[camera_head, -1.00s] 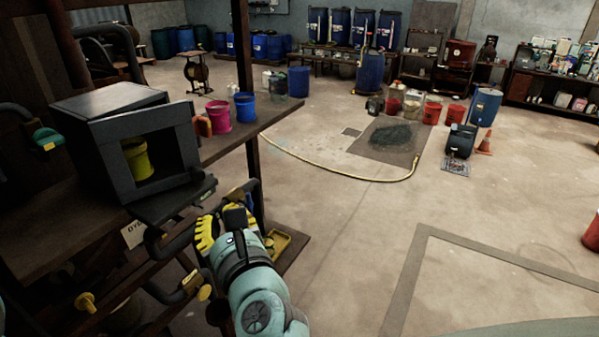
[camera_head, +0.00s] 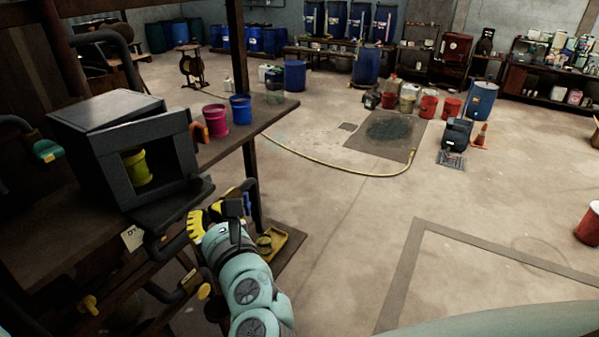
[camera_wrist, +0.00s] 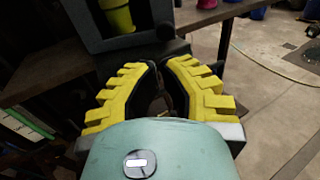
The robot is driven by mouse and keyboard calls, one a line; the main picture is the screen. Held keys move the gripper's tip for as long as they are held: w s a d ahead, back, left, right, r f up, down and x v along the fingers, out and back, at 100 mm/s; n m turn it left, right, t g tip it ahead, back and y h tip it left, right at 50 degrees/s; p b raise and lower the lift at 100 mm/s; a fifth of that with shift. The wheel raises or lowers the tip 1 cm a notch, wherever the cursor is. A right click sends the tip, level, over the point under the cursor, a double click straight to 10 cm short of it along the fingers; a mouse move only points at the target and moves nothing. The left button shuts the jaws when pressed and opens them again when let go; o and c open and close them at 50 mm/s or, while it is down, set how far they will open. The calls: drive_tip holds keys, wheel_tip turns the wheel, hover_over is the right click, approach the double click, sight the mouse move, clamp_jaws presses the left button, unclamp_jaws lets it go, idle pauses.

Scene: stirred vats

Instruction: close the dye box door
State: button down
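The dye box (camera_head: 125,130) is a dark grey, open-fronted box on the brown shelf at the left. A yellow-green bucket (camera_head: 137,167) stands inside it, and its lower part shows in the wrist view (camera_wrist: 117,16). The door (camera_head: 172,207) hangs folded down and out below the opening, as a dark flap. My gripper (camera_head: 207,212) is at the door's outer, right-hand side, low in front of the box. In the wrist view its yellow fingers (camera_wrist: 160,66) are apart with a gap between the tips, just short of the dark door edge. Contact with the door cannot be told.
A pink bucket (camera_head: 215,120) and a blue bucket (camera_head: 241,108) stand on the shelf right of the box. A dark post (camera_head: 249,165) rises beside my arm. Dark pipes and valves (camera_head: 160,243) lie below the shelf. The floor to the right is mostly open.

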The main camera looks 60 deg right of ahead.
drive_tip(key=p+x, duration=0.4)
drive_tip(key=x, duration=0.2)
drive_tip(key=shift+r, duration=0.2)
drive_tip(key=shift+w+d+f+p, duration=0.2)
drive_tip(key=shift+w+p, duration=0.15)
drive_tip(key=shift+w, duration=0.15)
drive_tip(key=shift+w+d+f+p, duration=0.1)
drive_tip(key=shift+w+d+p, duration=0.15)
drive_tip(key=shift+w, duration=0.2)
